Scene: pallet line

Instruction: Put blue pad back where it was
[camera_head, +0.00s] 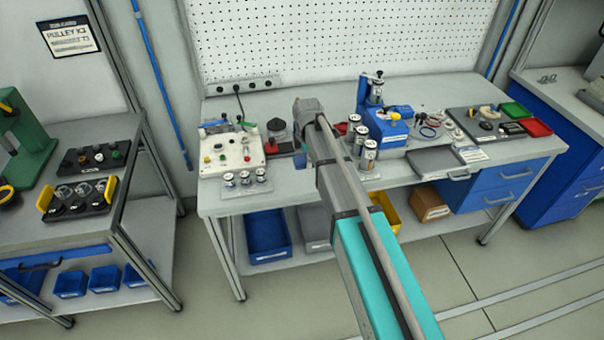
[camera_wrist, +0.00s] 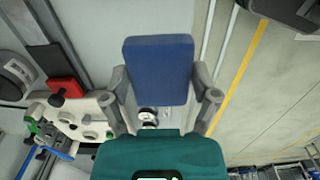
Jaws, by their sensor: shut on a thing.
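The blue pad (camera_wrist: 158,62) is a flat rectangular block in the wrist view. My gripper (camera_wrist: 158,78) is shut on it, with a grey finger against each side edge. The pad is held above the workbench (camera_head: 225,205), near its front edge. In the head view my arm hides most of the gripper; a small blue patch just left of the arm, beside the red and black pieces, looks like the pad. A dark strip with a red pad (camera_wrist: 63,88) lies left of the gripper in the wrist view.
A white control box (camera_head: 232,152) with knobs stands left of the arm. A holder with several cans (camera_head: 245,180) sits at the bench's front left. A blue fixture (camera_head: 388,125) and more cans stand right of the arm. A grey tray (camera_head: 435,160) lies farther right.

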